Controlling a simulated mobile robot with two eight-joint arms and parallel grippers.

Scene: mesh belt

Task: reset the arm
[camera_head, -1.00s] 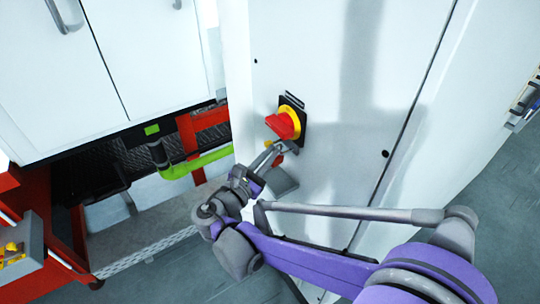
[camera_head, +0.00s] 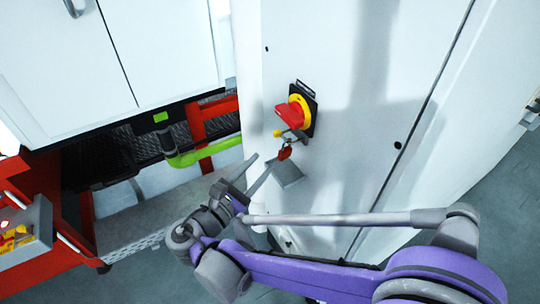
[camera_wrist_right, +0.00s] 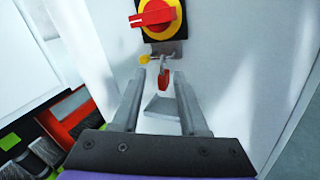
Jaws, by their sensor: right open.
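My right gripper (camera_head: 262,170) is open and empty, below and to the left of the red and yellow rotary switch (camera_head: 295,112) on the white cabinet. In the right wrist view its two fingers (camera_wrist_right: 159,98) stand apart, pointing toward the cabinet. The switch shows at the top of that view (camera_wrist_right: 157,18). A red padlock (camera_head: 285,152) and a small yellow piece (camera_head: 278,133) hang below the switch. The padlock also shows between the fingertips in the right wrist view (camera_wrist_right: 164,80), beyond them. My purple right arm reaches in from the lower right. My left gripper does not show.
The white cabinet (camera_head: 345,90) fills the middle. A grey plate (camera_head: 287,174) shows beneath the padlock. A green pipe (camera_head: 205,152) and red frame lie to the left. A red cart (camera_head: 40,190) with a grey bin (camera_head: 25,232) stands at the lower left. Grey floor is open at right.

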